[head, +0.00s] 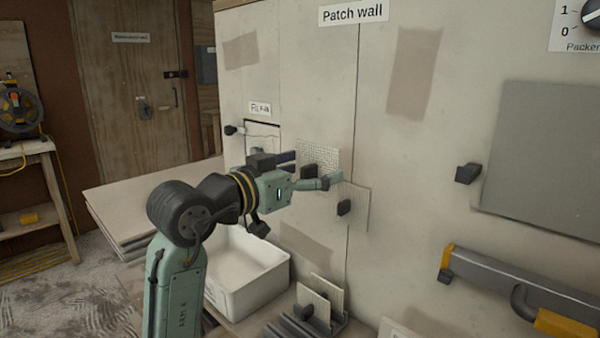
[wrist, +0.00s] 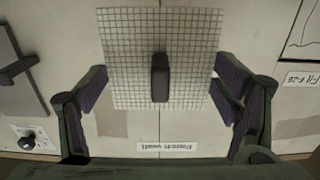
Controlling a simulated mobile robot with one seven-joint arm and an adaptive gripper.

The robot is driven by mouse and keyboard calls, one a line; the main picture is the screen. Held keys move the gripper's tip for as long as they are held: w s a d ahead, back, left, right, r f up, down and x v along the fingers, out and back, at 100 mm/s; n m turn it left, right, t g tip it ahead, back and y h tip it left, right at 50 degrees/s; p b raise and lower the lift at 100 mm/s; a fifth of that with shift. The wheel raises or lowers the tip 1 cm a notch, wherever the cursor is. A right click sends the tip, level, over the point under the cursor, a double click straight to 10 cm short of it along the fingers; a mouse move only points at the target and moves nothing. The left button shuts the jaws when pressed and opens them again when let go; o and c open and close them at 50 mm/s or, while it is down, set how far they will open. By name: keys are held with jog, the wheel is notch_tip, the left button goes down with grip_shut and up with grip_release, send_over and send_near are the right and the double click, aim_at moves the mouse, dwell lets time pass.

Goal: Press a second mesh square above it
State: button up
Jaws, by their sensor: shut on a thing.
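My gripper (head: 309,170) is shut on a pale gridded mesh square (head: 322,154) with a dark block handle. A second pale square (head: 358,208) with a dark handle is on the wall, lower and a little right of the held one in the head view. My gripper partly hides the held square.
A white tub (head: 245,290) stands below my arm. A dark rack (head: 330,328) at the bottom holds upright squares (head: 318,298). A grey board (head: 550,160) and a long grey tool (head: 510,290) are on the wall at right. Bare wall lies between.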

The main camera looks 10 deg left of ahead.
jog(key=shift+p+x, duration=0.5)
jog(key=shift+x, duration=4.65)
jog(key=shift+w+d+r+p, duration=0.1)
jog(key=shift+w+d+p, duration=0.25)
jog(key=shift+w+d, duration=0.15)
jog(key=o, duration=0.9)
jog(key=shift+w, duration=0.1)
jog(key=shift+a, duration=0.1)
jog(key=shift+b+v, duration=0.35)
jog(key=shift+v, duration=2.7)
